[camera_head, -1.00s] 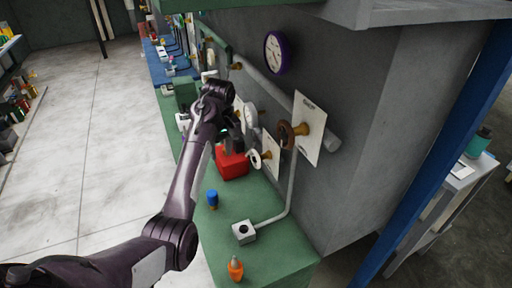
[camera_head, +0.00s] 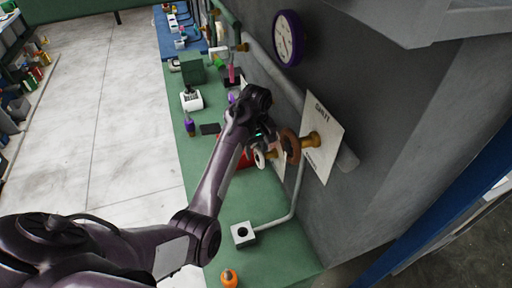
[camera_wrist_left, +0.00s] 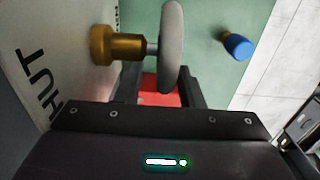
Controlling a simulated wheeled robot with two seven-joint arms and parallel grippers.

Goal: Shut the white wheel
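A pale wheel (camera_wrist_left: 171,45) shows edge-on in the wrist view, on a brass stem (camera_wrist_left: 115,46) beside a white sign ending in "HUT". My left gripper (camera_wrist_left: 163,88) is open, its dark fingers on either side of the wheel's near rim. I cannot tell whether they touch it. In the head view, my left gripper (camera_head: 266,138) is at the wall valves, and a small white wheel (camera_head: 259,158) shows just below it. The arm hides other parts there. My right gripper is not in view.
A red box (camera_head: 247,159) sits below. A purple clock (camera_head: 287,38) hangs above.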

